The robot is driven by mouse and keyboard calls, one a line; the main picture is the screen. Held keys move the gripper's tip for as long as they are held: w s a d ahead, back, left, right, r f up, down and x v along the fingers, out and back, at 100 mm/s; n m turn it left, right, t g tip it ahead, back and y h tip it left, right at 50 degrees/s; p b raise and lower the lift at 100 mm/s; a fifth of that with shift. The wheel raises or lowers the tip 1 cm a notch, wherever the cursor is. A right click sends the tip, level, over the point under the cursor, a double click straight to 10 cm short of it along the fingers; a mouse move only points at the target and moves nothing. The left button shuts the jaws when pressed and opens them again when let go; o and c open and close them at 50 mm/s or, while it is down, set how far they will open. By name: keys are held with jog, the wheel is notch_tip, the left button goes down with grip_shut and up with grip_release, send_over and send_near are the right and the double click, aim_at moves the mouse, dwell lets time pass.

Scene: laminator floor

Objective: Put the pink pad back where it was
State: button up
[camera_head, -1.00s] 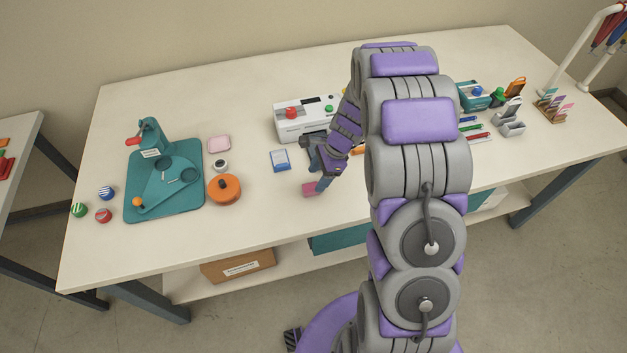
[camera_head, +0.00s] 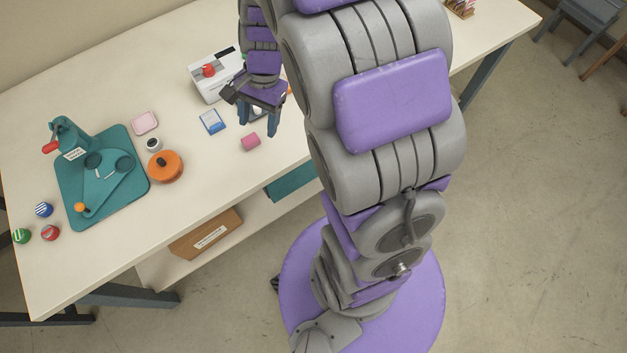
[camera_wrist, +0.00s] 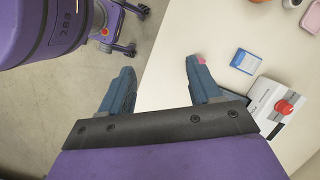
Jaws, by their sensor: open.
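A pale pink square pad (camera_head: 145,122) with rounded corners lies flat on the table (camera_head: 215,170), beside the green fixture board. A smaller, deeper pink block (camera_head: 251,142) lies nearer the table's front edge. My gripper (camera_head: 258,128) is open and points down just by this block, with nothing seen between its fingers. In the wrist view, the block (camera_wrist: 201,60) shows partly hidden behind the tip of the right-hand finger; I cannot tell whether they touch. The pale pad (camera_wrist: 313,18) is at the upper right edge there, well away from my fingers (camera_wrist: 160,65).
A blue-and-white pad (camera_head: 211,121) and a white machine with a red knob (camera_head: 209,71) are close to my gripper. An orange round container (camera_head: 165,166), a small white pot (camera_head: 153,144) and the green fixture (camera_head: 100,170) stand left. Bare tabletop lies along the front edge.

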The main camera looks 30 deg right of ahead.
jog(key=s+r+n+h, duration=0.1)
jog(key=s+r+n, duration=0.1)
jog(key=s+n, duration=0.2)
jog(key=s+r+n+h, duration=0.1)
jog(key=s+r+n, duration=0.1)
jog(key=s, duration=0.9)
jog(key=s+r+n+h, duration=0.1)
jog(key=s+r+n, duration=0.2)
jog(key=s+n, duration=0.2)
jog(key=s, duration=0.3)
jog(key=shift+s+a+n+g, duration=0.2)
jog(key=shift+a+n+g, duration=0.1)
jog(key=shift+a+g, duration=0.1)
